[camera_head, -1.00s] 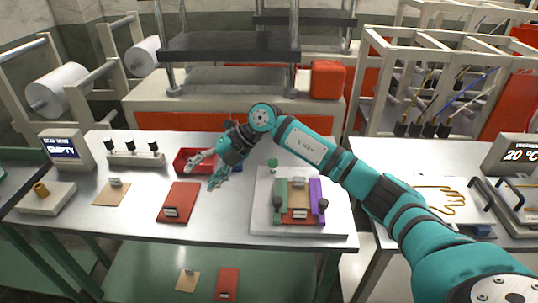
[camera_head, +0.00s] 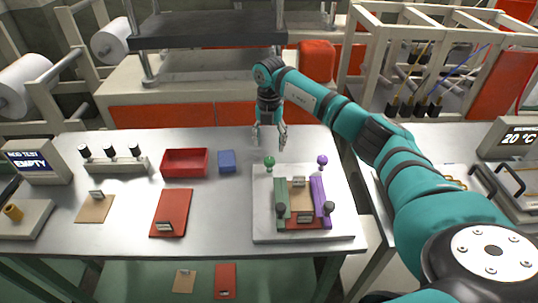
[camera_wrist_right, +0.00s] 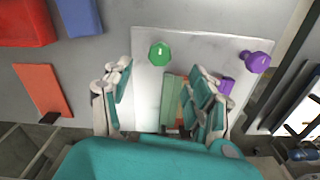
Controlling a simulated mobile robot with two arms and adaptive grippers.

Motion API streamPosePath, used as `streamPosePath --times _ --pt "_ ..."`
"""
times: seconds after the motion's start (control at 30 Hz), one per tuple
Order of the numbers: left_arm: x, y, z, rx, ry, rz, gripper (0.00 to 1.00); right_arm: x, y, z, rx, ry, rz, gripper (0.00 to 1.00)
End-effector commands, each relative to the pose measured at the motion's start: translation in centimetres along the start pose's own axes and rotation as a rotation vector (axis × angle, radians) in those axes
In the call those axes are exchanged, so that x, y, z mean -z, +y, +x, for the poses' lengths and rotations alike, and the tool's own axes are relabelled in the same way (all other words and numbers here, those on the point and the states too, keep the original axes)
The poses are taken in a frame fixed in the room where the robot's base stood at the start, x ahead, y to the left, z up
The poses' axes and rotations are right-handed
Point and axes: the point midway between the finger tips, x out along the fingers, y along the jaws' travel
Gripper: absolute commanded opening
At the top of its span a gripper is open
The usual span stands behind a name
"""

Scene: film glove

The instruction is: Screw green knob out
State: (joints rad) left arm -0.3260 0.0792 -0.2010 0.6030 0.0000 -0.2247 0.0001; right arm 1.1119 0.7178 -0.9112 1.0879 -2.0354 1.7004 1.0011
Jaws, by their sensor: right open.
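The green knob (camera_head: 269,161) stands at the back left corner of a white plate (camera_head: 262,225) on the steel table. A green bar (camera_head: 281,197) lies in front of it. In the right wrist view the green knob (camera_wrist_right: 159,54) shows between and beyond the spread fingers. My right gripper (camera_head: 270,137) is open and empty, fingers pointing down, just behind and above the green knob in the head view. It also shows in the right wrist view (camera_wrist_right: 160,82), covering part of the plate. My left gripper is not in view.
A purple knob (camera_head: 322,160) and purple bar (camera_head: 318,200) are on the plate's right side, with black knobs in front. Left of the plate are a blue block (camera_head: 227,161), a red tray (camera_head: 185,150) and a red board (camera_head: 169,220). The table between is bare.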

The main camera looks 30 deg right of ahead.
Motion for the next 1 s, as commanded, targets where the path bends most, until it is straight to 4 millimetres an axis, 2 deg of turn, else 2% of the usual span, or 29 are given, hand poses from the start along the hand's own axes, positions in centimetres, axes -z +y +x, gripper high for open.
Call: streamPosePath --times 0.13,0.27,0.37,0.5,0.63,0.8,1.0 --pt "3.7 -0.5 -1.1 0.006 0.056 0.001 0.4 0.1 0.0 3.1 0.001 0.004 0.0 0.59" --pt "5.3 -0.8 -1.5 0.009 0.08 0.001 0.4 0.1 0.0 5.4 0.001 0.003 -0.001 0.59" --pt "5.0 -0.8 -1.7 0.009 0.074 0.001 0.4 0.1 0.1 6.6 0.0 0.002 0.0 0.59" --pt "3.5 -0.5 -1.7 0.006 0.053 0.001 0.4 0.1 0.1 7.5 -0.001 0.001 -0.001 0.59" --pt "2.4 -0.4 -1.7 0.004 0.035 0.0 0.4 0.0 0.1 7.8 -0.001 0.0 -0.002 0.59" --pt "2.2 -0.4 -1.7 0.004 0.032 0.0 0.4 0.0 0.1 7.7 -0.001 0.0 -0.002 0.59" --pt "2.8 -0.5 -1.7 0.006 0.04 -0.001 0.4 0.0 0.1 7.7 -0.002 0.0 -0.002 0.33"
